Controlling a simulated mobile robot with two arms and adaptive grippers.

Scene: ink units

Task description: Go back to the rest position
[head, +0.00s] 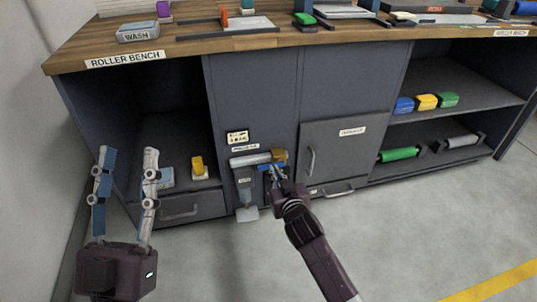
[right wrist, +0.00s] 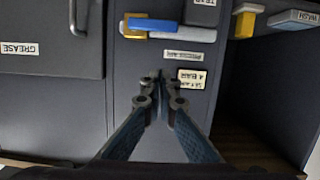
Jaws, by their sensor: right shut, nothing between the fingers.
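My left gripper (head: 127,152) is at the lower left of the head view, its two fingers standing upright and wide apart, with nothing between them. My right gripper (head: 276,174) is in front of the bench's lower front, close to a fitting with a blue lever. In the right wrist view, my right gripper (right wrist: 160,80) has its fingertips together and empty. The blue lever (right wrist: 155,24), with a gold block (right wrist: 135,30) and pale cylinder (right wrist: 190,34), lies beyond the fingertips, apart from them in the picture.
The roller bench (head: 270,45) spans the view, with trays and tools on top. A closed cabinet door (head: 340,155) is right of the fitting. Shelves hold coloured blocks (head: 426,102) and a green roller (head: 398,153). The floor (head: 430,235) at the right is clear.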

